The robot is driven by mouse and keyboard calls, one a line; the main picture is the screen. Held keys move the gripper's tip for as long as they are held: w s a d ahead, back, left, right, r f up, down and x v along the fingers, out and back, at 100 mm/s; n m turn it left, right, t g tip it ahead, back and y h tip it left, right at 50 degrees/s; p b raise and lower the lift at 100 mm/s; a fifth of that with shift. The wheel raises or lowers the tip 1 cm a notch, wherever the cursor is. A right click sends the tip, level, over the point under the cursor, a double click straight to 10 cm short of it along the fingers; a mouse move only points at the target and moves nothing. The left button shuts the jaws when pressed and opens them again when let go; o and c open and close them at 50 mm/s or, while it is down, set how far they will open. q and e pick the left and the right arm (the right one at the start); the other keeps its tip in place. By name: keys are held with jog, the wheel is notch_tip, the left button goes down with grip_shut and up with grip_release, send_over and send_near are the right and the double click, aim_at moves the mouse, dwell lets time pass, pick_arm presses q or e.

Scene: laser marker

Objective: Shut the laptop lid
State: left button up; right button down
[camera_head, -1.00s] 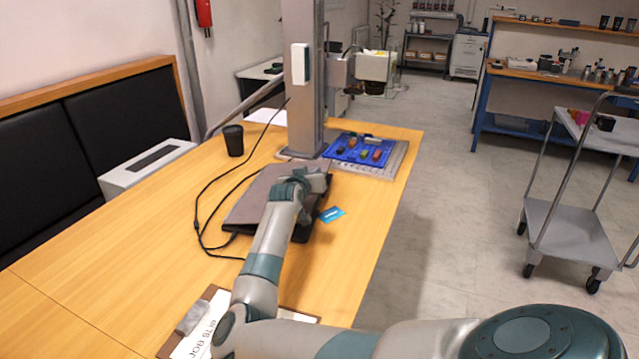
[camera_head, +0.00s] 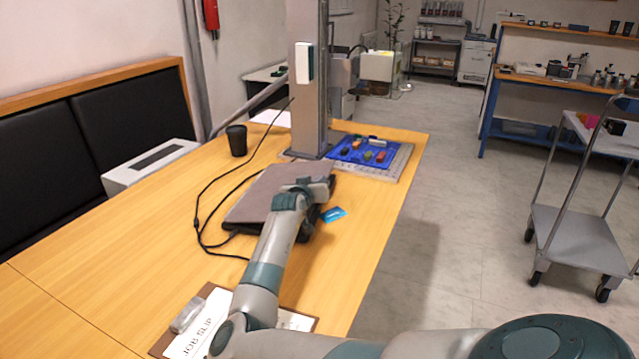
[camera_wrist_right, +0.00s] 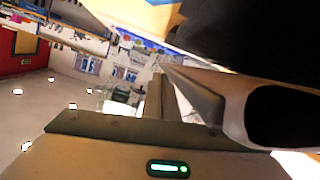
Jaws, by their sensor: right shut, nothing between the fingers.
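The laptop (camera_head: 262,193) lies on the wooden table with its grey-brown lid folded down, flat or nearly flat, over the dark base. A thin cable runs from its left side. I cannot tell whether a small gap is left under the lid, as my arm covers its right part. My right gripper (camera_head: 323,184) is at the lid's right side, shut and empty; whether it touches the lid is unclear. In the right wrist view the gripper's housing with a green light fills the bottom, and the laptop cannot be made out surely. My left gripper is not in view.
A blue card (camera_head: 333,214) lies right of the laptop. A metal post (camera_head: 308,90) and a blue tray (camera_head: 345,156) with small parts stand behind it. A black cup (camera_head: 236,141) is behind left, a clipboard (camera_head: 170,341) in front. The table's left part is clear.

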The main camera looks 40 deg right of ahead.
jog(key=shift+s+f, duration=0.1)
jog(key=shift+f, duration=0.45)
jog(key=shift+s+d+f+m+b, duration=0.15)
jog(key=shift+f+m+b, duration=0.25)
jog(key=shift+f, duration=0.2)
jog(key=shift+s+d+f, duration=0.1)
jog(key=shift+f, duration=0.35)
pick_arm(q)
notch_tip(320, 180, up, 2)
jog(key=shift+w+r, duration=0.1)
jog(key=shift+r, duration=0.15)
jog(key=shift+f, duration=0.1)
pick_arm(e)
jog(key=shift+r, duration=0.1)
